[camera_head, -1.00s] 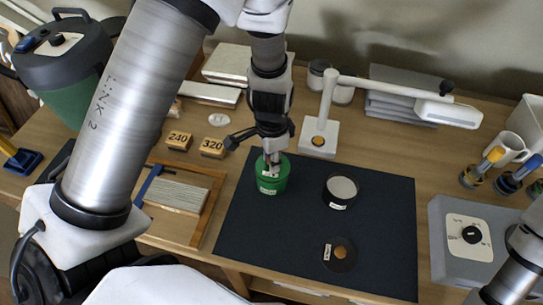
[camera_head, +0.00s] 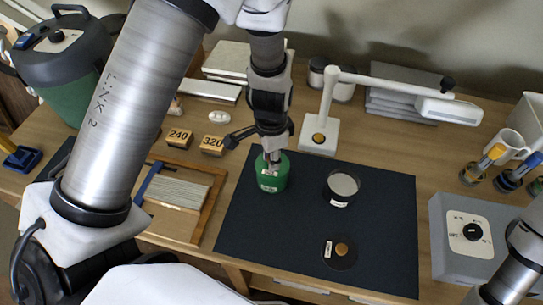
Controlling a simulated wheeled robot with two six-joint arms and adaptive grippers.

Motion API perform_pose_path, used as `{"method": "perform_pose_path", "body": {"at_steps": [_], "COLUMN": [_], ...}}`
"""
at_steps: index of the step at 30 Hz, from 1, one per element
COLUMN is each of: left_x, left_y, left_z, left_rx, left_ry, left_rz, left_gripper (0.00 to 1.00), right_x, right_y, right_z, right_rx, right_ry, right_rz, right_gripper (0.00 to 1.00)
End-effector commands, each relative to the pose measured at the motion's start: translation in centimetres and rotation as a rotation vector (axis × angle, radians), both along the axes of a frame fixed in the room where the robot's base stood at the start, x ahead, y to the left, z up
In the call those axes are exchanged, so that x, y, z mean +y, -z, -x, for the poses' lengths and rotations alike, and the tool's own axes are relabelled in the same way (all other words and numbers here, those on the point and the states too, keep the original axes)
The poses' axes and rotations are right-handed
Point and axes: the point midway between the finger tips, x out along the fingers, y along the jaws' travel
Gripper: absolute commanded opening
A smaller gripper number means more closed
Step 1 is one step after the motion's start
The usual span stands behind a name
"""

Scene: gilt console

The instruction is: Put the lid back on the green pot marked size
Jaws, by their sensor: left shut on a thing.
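The green pot (camera_head: 268,183) stands upright on the dark mat (camera_head: 300,230), with a small pale label on its front. My left gripper (camera_head: 272,168) comes down from above and is shut at the top of the pot, on what looks like its green lid. The fingers cover the grip point, and I cannot tell whether the lid is fully seated. A black pot (camera_head: 341,198) stands open to the right, pale grey inside. A dark round lid (camera_head: 340,262) with a brown knob and a pale label lies on the mat in front. My right gripper is out of view.
A white lamp (camera_head: 318,135) stands behind the mat, its arm reaching right. Blocks marked 240 (camera_head: 179,138) and 320 (camera_head: 212,145) and a wooden tray (camera_head: 206,210) lie left. A grey dial box (camera_head: 470,240) stands right. The mat's right part is clear.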

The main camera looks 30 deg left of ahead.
Motion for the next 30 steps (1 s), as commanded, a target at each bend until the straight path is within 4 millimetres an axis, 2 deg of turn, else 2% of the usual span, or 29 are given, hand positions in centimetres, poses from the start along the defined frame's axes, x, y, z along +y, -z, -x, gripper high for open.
{"method": "perform_pose_path", "body": {"at_steps": [30], "left_x": [-0.05], "left_y": [0.29], "left_z": [-0.05], "left_rx": [0.000], "left_ry": [0.000], "left_rz": [0.000], "left_gripper": [0.00], "right_x": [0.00], "right_y": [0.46], "right_z": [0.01], "right_rx": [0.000], "right_ry": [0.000], "right_rz": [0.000], "right_gripper": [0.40]}}
